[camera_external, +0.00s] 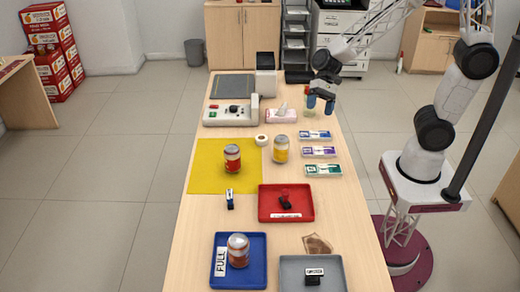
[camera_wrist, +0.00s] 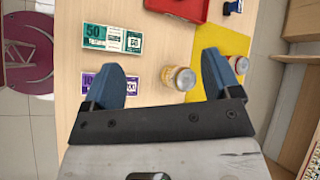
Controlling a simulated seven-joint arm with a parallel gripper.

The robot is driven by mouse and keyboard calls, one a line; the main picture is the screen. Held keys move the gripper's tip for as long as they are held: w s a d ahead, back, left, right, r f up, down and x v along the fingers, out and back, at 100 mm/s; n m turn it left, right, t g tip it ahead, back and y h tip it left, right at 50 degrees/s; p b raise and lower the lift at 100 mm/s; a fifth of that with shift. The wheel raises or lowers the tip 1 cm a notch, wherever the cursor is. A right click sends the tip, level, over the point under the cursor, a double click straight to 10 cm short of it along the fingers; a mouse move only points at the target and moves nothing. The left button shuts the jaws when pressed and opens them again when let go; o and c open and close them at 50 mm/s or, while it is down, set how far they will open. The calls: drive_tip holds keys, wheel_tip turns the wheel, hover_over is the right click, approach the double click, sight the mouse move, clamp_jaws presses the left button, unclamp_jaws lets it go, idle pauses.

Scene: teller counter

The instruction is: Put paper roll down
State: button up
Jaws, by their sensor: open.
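A small white paper roll (camera_external: 261,140) sits at the upper right corner of the yellow mat (camera_external: 205,160), left of a yellow-labelled can (camera_external: 281,150). I cannot make the roll out in the wrist view. My gripper (camera_external: 321,100) is above the right side of the table, right of the tissue box (camera_external: 281,115) and apart from the roll. In the wrist view its two blue fingers (camera_wrist: 162,65) are spread, with nothing between them but the table and the yellow-labelled can (camera_wrist: 180,78) below.
Several banknote bundles (camera_external: 318,152) lie along the right edge. A red-labelled can (camera_external: 232,158) stands on the mat. A red tray (camera_external: 286,216), a blue tray (camera_external: 258,277) with a can, and a grey tray (camera_external: 335,267) are nearer. A cash-counting machine (camera_external: 229,115) stands farther back.

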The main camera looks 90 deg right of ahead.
drive_tip(key=s+r+n+h, duration=0.4)
drive_tip(key=s+r+n, duration=0.1)
drive_tip(key=s, duration=0.5)
drive_tip(key=s+r+n+h, duration=0.4)
drive_tip(key=s+r+n, duration=0.2)
drive_tip(key=s, duration=0.4)
drive_tip(key=shift+s+d+r+n+h, duration=0.3)
drive_tip(key=shift+d+n+h, duration=0.1)
drive_tip(key=shift+n, duration=0.4)
